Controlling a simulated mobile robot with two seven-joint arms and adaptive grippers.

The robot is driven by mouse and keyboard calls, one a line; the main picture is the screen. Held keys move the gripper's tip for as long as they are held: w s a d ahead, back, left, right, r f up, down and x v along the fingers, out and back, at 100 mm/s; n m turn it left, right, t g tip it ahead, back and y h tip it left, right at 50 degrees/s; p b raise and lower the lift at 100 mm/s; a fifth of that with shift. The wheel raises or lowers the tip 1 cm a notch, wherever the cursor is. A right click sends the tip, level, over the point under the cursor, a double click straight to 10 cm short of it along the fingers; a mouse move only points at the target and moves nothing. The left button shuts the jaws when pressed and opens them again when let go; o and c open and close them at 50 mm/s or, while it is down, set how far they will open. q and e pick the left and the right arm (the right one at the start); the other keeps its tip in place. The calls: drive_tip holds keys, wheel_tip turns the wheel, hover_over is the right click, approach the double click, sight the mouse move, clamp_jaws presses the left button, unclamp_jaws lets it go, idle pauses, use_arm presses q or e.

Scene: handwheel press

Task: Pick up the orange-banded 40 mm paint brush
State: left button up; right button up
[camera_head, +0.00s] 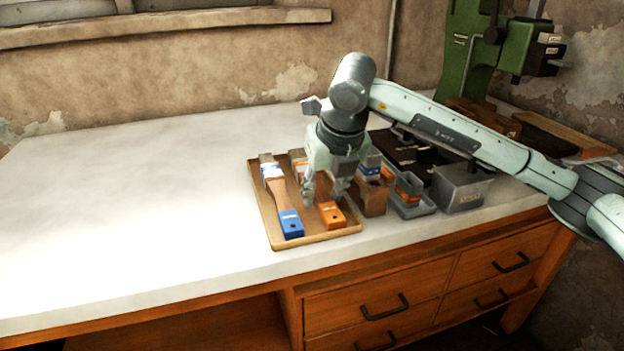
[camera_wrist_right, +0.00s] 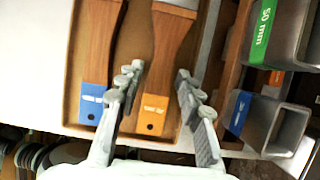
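The orange-banded brush (camera_head: 330,214) lies in a shallow wooden tray (camera_head: 262,222), partly hidden behind my right gripper in the head view. In the right wrist view its orange handle end (camera_wrist_right: 154,112) shows between my fingers, with a wooden handle and a pale ferrule above it. My right gripper (camera_head: 324,198) is open, its fingers (camera_wrist_right: 158,112) on either side of the brush with visible gaps in the wrist view. I cannot tell its exact height above the tray. My left gripper is not in view.
A blue-ended brush (camera_head: 290,222) lies left of it in the tray. Right of the tray stand a wooden block (camera_head: 373,198) and grey metal bins (camera_head: 462,190). A green press (camera_head: 470,50) stands at the back right. The bench's left side (camera_head: 120,215) is clear.

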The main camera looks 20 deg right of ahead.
drive_tip(key=shift+f+b, duration=0.15)
drive_tip(key=shift+b, duration=0.15)
drive_tip(key=shift+c, duration=0.5)
clamp_jaws()
